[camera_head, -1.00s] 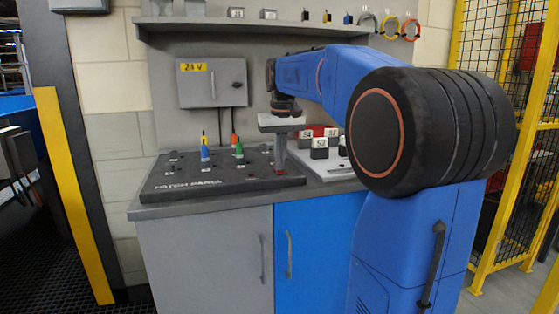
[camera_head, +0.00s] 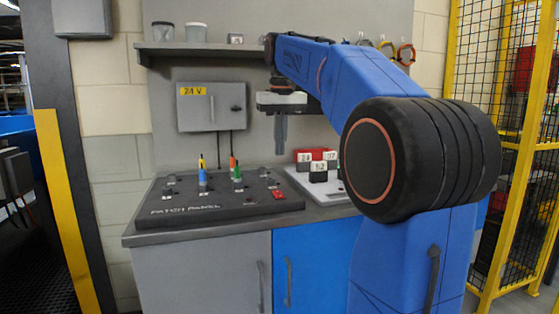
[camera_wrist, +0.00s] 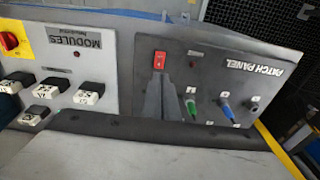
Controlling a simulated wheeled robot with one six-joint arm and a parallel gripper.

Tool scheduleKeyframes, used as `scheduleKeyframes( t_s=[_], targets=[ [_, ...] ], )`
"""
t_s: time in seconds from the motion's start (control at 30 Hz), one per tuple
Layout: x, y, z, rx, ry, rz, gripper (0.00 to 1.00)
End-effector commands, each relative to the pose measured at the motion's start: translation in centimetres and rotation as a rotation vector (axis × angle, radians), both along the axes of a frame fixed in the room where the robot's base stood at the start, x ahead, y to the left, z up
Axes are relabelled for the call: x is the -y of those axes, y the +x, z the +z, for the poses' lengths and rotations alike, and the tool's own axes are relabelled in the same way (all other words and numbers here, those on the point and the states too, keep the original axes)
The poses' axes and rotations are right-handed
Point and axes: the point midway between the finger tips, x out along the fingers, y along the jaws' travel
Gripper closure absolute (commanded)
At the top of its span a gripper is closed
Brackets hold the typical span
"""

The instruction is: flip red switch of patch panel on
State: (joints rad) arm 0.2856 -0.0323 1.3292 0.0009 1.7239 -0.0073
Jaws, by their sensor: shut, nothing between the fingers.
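The dark patch panel (camera_head: 222,204) lies on the worktop, with its lettering along the front edge. Its small red switch (camera_head: 279,195) is near the right end. In the wrist view the red switch (camera_wrist: 160,61) shows as a rocker with a pale mark; I cannot tell which way it is tipped. My gripper (camera_head: 280,152) points straight down, shut and empty, clear above the panel and over the switch's side. In the wrist view my gripper's fingers (camera_wrist: 161,80) end next to the switch's picture and do not cover it.
Blue, green and other plugs (camera_head: 203,178) stand in the panel left of the switch. A pale modules board (camera_wrist: 69,60) with red, black and white blocks lies to the right of the panel. A grey 24 V box (camera_head: 211,107) and a shelf (camera_head: 200,48) are behind.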

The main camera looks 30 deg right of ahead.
Motion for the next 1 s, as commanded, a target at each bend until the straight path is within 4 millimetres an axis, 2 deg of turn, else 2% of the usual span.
scheduleKeyframes(
  t_s=[0.2,0.53,0.8,1.0],
  targets=[
    [0.0,-0.2,1.3,0.001,0.000,0.000,1.00],
    [0.0,-0.1,1.3,0.001,0.000,0.000,1.00],
    [0.8,1.6,1.6,0.001,0.000,-0.002,1.00],
    [0.8,1.6,1.6,0.001,0.000,-0.002,1.00]
  ],
)
